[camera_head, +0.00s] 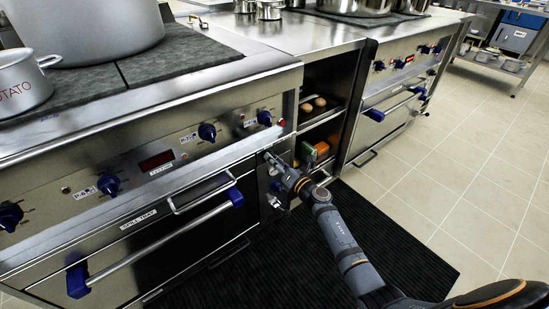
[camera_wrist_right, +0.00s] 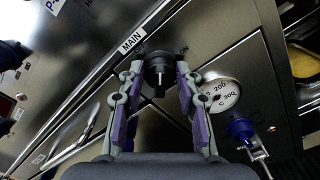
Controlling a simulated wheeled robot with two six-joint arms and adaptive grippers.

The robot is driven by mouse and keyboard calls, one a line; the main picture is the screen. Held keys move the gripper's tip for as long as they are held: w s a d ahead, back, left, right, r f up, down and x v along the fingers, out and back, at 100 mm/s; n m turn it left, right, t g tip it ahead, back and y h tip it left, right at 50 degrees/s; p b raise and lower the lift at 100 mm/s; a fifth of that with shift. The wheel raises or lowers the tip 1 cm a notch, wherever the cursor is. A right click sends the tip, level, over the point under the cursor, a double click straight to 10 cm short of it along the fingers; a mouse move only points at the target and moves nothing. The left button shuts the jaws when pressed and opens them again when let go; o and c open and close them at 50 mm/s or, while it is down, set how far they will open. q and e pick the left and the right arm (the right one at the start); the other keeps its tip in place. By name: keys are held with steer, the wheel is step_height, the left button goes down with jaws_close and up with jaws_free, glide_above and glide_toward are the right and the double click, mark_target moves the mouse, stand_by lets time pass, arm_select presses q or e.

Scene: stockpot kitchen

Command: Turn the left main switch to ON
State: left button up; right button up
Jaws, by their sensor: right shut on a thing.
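The left main switch (camera_wrist_right: 158,72) is a dark round knob with a white pointer mark, beside a MAIN label (camera_wrist_right: 132,40) in the right wrist view. My right gripper (camera_wrist_right: 159,80) has a finger on each side of the knob and is shut on it. The white mark points toward the bottom of that picture. In the head view my right gripper (camera_head: 271,160) is against the narrow steel panel right of the left oven, and the switch there is hidden or too small to read. My left gripper is not in view.
A round temperature gauge (camera_wrist_right: 222,93) and a blue-handled valve (camera_wrist_right: 240,128) lie right of the switch in the wrist view. The left oven's handle (camera_head: 160,243) juts out on the left. Open shelves (camera_head: 318,117) stand right of my gripper, and a black mat (camera_head: 400,250) covers the floor.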

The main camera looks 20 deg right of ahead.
steer(key=m+p, duration=0.2)
steer(key=m, duration=0.2)
steer(key=shift+m+p, duration=0.3)
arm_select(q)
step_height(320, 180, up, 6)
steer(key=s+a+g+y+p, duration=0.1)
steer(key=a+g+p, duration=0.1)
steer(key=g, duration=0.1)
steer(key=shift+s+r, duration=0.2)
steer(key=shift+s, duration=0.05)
arm_select(e)
steer(key=shift+f+m, duration=0.15)
steer(key=shift+m, duration=2.35)
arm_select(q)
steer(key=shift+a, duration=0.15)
arm_select(e)
steer(key=o, duration=1.1)
steer(key=shift+d, duration=0.1)
steer(key=v, duration=1.2)
